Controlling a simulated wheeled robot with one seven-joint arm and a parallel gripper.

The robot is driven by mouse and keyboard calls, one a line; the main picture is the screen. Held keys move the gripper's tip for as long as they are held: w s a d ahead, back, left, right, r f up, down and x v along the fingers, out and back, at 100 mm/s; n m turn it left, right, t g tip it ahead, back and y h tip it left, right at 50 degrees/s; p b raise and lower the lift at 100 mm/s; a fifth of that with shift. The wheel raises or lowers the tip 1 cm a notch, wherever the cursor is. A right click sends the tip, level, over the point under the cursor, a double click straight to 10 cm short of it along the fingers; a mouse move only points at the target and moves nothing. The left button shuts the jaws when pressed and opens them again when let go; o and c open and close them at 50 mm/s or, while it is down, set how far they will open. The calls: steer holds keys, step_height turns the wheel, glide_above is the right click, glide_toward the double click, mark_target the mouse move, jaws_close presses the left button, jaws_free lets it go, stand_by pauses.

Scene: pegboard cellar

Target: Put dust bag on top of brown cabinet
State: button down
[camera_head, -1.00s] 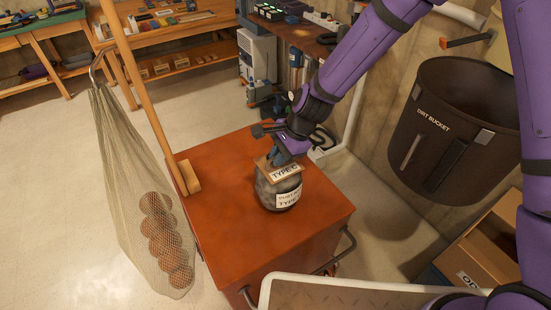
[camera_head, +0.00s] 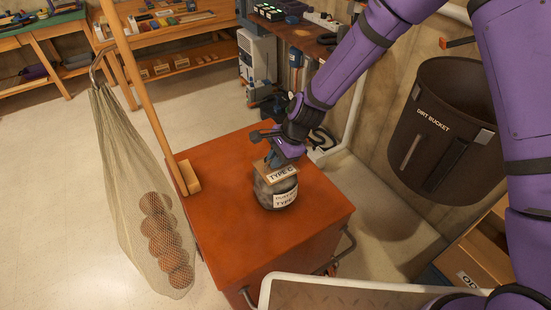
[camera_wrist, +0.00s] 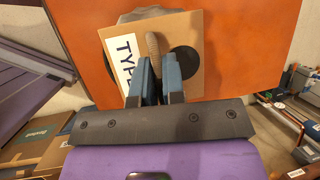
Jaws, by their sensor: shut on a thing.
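The dust bag (camera_head: 276,193) is a grey, rounded bag with a tan card collar marked "TYPE C" and a white label on its side. It is upright over the brown cabinet (camera_head: 320,222), a reddish-brown box with a flat top, and looks to rest on it; exact contact is hard to tell. In the wrist view the card collar (camera_wrist: 185,30) lies between and beyond the fingers, over the orange-brown top (camera_wrist: 245,45). My gripper (camera_head: 272,160) is above the bag, its blue fingers (camera_wrist: 155,85) shut on the bag's upper part. The bag's body is mostly hidden in the wrist view.
A wooden handle (camera_head: 150,110) leans at the cabinet's left edge. A net bag of balls (camera_head: 145,200) hangs left of it. A dirt bucket (camera_head: 445,125) is on the right wall, above a cardboard box (camera_head: 490,250).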

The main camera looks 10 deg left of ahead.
steer(key=shift+f, duration=0.1)
steer(key=c, duration=1.2)
jaws_free()
steer(key=v, duration=1.2)
